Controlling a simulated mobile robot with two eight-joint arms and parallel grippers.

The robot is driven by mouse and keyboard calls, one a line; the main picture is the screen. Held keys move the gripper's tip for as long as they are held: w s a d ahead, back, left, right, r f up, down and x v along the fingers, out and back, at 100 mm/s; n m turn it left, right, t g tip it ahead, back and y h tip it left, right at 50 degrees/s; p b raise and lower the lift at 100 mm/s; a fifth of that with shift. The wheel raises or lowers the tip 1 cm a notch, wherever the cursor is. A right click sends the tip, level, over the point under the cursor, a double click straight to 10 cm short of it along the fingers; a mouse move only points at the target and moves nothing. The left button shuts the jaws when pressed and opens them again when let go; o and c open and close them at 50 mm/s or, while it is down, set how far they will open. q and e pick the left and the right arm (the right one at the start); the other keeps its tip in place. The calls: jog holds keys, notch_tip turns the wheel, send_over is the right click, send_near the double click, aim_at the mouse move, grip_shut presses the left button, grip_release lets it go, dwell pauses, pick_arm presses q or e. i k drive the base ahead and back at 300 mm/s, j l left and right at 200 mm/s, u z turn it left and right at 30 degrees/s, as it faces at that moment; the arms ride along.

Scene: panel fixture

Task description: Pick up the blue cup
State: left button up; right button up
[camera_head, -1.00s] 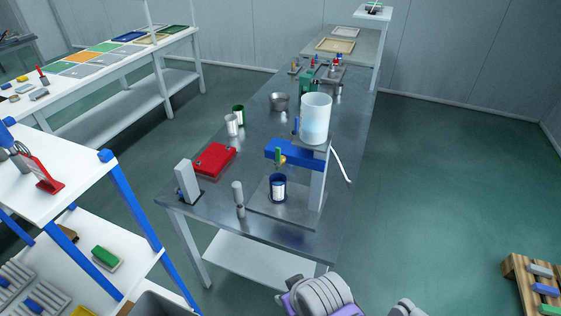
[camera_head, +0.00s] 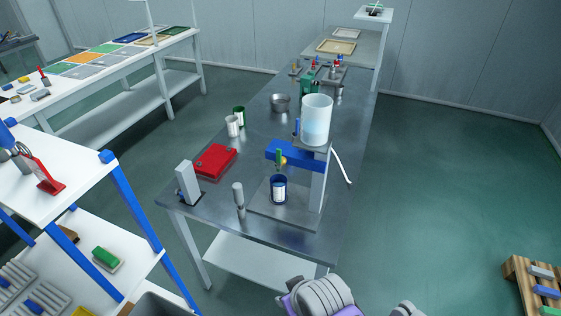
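The blue cup (camera_head: 279,189) stands upright on the base plate of a dispenser fixture (camera_head: 318,185) on the metal table. It has a white label on its front and sits below the blue arm of the fixture and a small green and yellow nozzle. A grey and purple part of my own arm (camera_head: 320,298) shows at the bottom edge, in front of the table and well apart from the cup. No gripper fingers show in the head view.
Open floor lies to the right.

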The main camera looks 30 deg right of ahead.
aim_at(278, 182)
jog(key=z, duration=1.25)
